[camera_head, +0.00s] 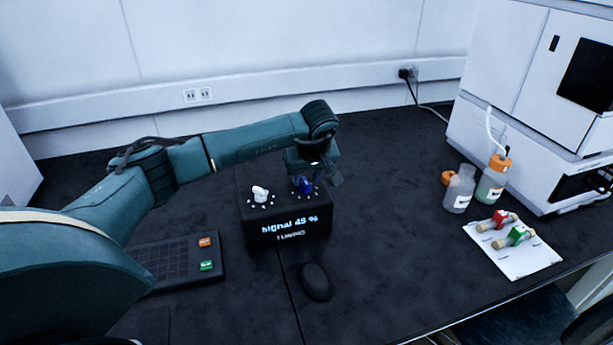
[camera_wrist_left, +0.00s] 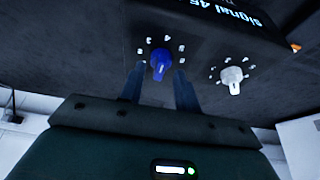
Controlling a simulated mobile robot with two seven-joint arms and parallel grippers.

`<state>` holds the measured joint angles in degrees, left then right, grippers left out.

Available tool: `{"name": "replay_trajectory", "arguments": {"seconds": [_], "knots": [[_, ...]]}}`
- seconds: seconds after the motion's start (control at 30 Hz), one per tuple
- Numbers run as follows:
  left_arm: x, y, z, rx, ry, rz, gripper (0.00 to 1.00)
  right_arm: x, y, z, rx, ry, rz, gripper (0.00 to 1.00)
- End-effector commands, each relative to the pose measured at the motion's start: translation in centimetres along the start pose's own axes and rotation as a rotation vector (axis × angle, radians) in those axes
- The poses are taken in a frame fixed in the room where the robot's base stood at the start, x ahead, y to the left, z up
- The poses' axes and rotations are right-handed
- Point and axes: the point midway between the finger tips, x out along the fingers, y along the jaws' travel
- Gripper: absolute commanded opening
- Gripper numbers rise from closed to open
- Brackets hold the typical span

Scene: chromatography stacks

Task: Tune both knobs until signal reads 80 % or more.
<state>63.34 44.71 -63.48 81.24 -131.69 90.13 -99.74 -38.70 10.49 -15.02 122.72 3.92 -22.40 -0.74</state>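The black tuning box (camera_head: 285,212) stands on the dark bench; its lit front appears to read "signal 45 %", with a smaller line like "TUNING" below. On its top are a white knob (camera_head: 260,193) on the left and a blue knob (camera_head: 306,187) on the right, each ringed by small marks. My left gripper (camera_head: 305,178) points down over the blue knob. In the left wrist view its two fingers (camera_wrist_left: 159,76) are apart, one on each side of the blue knob (camera_wrist_left: 160,62), with visible gaps. The white knob (camera_wrist_left: 232,76) is clear of them. My right gripper is not visible.
A keypad (camera_head: 170,262) lies left of the box, partly behind my left arm. A black mouse (camera_head: 316,282) lies in front. At right are bottles (camera_head: 459,190), a white tray (camera_head: 513,258) with capped vials, and a large white instrument (camera_head: 500,70).

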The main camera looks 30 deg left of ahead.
Motion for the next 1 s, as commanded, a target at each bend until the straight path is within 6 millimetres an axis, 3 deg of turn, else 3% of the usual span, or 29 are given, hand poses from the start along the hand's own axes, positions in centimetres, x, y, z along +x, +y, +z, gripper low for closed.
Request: {"name": "replay_trajectory", "arguments": {"seconds": [0.4, 0.6, 1.0], "knots": [[-8.4, 0.1, -0.1, 0.000, 0.004, 0.006, 0.33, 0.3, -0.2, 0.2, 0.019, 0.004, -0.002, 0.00], [-11.6, 0.1, -0.1, -0.001, 0.003, 0.003, 0.33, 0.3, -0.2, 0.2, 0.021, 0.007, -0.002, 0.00], [-12.8, 0.0, 0.0, 0.000, 0.001, 0.001, 0.33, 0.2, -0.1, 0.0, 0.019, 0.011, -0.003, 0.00]]}}
